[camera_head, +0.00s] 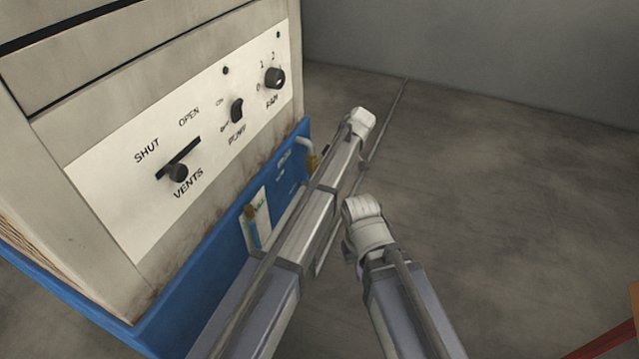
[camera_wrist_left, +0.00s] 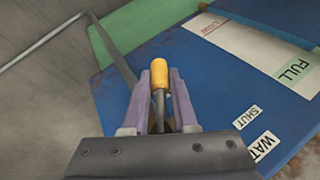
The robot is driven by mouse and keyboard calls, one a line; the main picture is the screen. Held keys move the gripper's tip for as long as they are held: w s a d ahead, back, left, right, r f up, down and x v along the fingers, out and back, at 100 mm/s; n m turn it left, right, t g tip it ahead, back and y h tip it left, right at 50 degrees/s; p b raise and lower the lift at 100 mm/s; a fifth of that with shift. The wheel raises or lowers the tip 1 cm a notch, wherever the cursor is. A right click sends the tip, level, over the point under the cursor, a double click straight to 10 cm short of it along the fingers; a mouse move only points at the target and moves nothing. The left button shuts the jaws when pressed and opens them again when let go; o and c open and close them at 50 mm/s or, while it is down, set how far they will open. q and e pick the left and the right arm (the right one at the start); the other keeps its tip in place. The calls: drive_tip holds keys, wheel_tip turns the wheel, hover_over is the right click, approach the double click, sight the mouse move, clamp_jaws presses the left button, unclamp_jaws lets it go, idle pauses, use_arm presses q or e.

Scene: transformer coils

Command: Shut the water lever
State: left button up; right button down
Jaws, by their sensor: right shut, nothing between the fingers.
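The water lever has a yellow handle (camera_wrist_left: 160,75), which stands between the two purple-grey fingers of my left gripper (camera_wrist_left: 160,82) in the left wrist view. Whether the fingers press on it is hard to tell. Labels with SHUT (camera_wrist_left: 247,117) and WAT (camera_wrist_left: 264,146) lie on the blue surface to its right.
A beige cabinet with a white panel (camera_head: 130,195) carries a VENTS slider (camera_head: 178,171), a PUMP knob (camera_head: 237,110) and a FAN knob (camera_head: 274,77). A gauge with a FULL label (camera_wrist_left: 297,71) is near the lever.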

use_arm(q)
drive_tip(key=o, duration=0.4)
drive_tip(key=p+v, duration=0.6)
drive_tip(key=v, duration=0.1)
drive_tip(key=shift+w+d+r+p, duration=0.15)
drive_tip(key=shift+r+p, duration=0.15)
drive_tip(key=shift+r, duration=0.05)
drive_tip(key=shift+c, duration=0.4)
